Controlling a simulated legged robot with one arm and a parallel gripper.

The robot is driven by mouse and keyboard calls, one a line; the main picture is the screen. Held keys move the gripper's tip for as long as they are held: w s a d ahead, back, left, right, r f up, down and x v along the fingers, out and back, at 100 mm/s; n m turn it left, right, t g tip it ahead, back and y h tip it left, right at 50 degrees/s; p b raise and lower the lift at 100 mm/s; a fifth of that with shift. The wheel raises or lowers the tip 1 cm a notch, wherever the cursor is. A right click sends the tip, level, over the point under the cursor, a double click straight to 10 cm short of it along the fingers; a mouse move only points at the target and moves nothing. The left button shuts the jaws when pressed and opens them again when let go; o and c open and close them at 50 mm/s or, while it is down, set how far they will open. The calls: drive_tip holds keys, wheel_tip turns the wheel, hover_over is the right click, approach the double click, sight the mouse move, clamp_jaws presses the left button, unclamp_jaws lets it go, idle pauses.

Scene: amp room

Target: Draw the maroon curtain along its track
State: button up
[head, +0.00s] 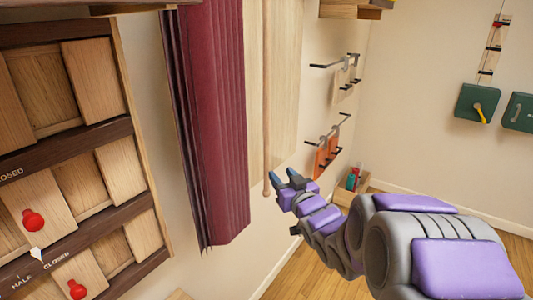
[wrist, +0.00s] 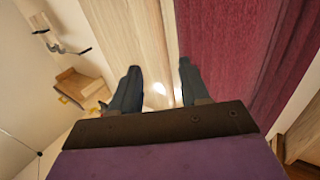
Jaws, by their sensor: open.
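The maroon curtain (head: 212,120) hangs in gathered vertical folds at the left of centre in the head view. It fills the upper right of the wrist view (wrist: 235,50). A thin wooden rod (head: 267,120) hangs to the right of the curtain, its rounded lower end level with my fingertips. My gripper (head: 286,178) is open just right of the rod's lower end. In the wrist view my open fingers (wrist: 158,68) point at the pale wood strip beside the curtain's edge. I see nothing held, and cannot tell whether a finger touches the rod. The curtain track is out of view.
A wooden rack of sliding panels (head: 75,130) with red knobs stands at the left. A pale board (head: 284,90) is behind the rod. Wall rails (head: 335,65) and an orange piece (head: 326,155) are further right. Green boxes (head: 478,102) hang on the far wall. Floor shows at right.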

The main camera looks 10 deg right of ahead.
sight(268, 159)
drive_tip(key=w, duration=0.3)
drive_tip(key=w+a+b, duration=0.1)
drive_tip(key=w, duration=0.3)
drive_tip(key=w+a+b, duration=0.1)
drive_tip(key=w, duration=0.3)
drive_tip(key=shift+w+a+f, duration=0.1)
drive_tip(key=shift+a+f, duration=0.05)
drive_tip(key=shift+f, duration=0.05)
drive_tip(key=shift+w+r, duration=0.15)
drive_tip(key=shift+w, duration=0.35)
clamp_jaws()
